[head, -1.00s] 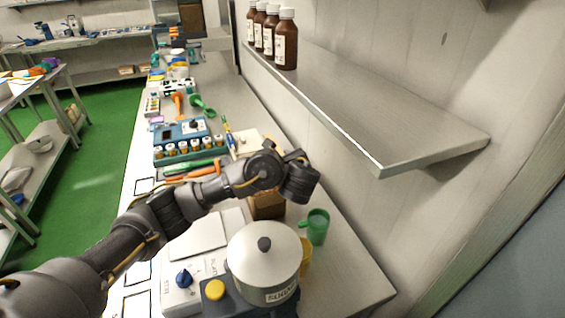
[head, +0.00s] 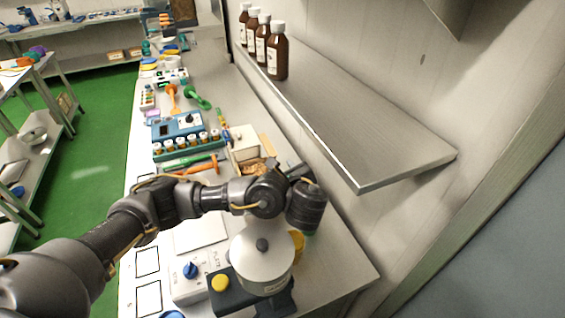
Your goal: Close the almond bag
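An open-topped cream container with brown, nut-like contents (head: 257,168) stands behind my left wrist on the bench. It appears to be the almond bag, but my arm hides its lower front and I cannot make out its closure. My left gripper (head: 307,208) is at the end of the arm from the left, in front and to the right of the bag, above the bench. Its fingers are not clearly visible, so I cannot tell whether it is open or touching anything. My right gripper is not in view.
A wall shelf (head: 345,120) with brown bottles (head: 277,52) overhangs the right side. A green mug is mostly hidden.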

